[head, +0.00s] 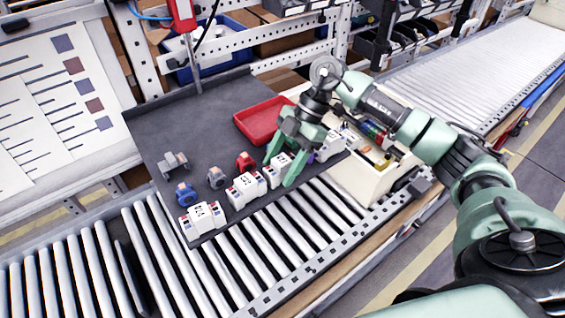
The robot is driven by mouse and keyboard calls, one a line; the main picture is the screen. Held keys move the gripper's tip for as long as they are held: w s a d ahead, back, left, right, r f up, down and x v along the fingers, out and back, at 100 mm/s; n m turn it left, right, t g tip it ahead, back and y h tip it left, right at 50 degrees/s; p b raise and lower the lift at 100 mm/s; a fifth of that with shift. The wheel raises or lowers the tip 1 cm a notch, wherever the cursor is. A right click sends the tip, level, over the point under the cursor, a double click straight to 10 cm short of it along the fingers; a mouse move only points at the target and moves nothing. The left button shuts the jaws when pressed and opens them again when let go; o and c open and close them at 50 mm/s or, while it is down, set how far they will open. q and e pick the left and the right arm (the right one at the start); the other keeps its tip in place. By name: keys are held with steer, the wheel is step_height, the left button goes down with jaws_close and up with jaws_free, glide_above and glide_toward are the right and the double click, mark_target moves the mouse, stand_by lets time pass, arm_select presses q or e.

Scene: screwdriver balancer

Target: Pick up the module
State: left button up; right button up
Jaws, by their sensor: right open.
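Several white modules with blue and red ends stand in a row along the front edge of a dark grey mat. One is at the left (203,218), one in the middle (246,188), and one (275,171) lies between the fingers of my right gripper (279,173). That gripper points down, open, with its green fingers on either side of this module. I cannot tell whether the fingers touch it. Another white module (331,146) is to the right, partly behind the gripper. My left gripper is not in view.
Blue (186,194), grey (216,178) and red (245,162) round parts sit behind the modules, near a grey bracket (173,163). A red tray (252,124) lies farther back. A cream bin (362,186) stands at right. Rollers (262,240) run in front. A red screwdriver (182,14) hangs above.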

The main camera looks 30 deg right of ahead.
steer(key=shift+x, duration=1.05)
steer(key=shift+w+r, duration=0.1)
steer(key=shift+w, duration=0.1)
jaws_close()
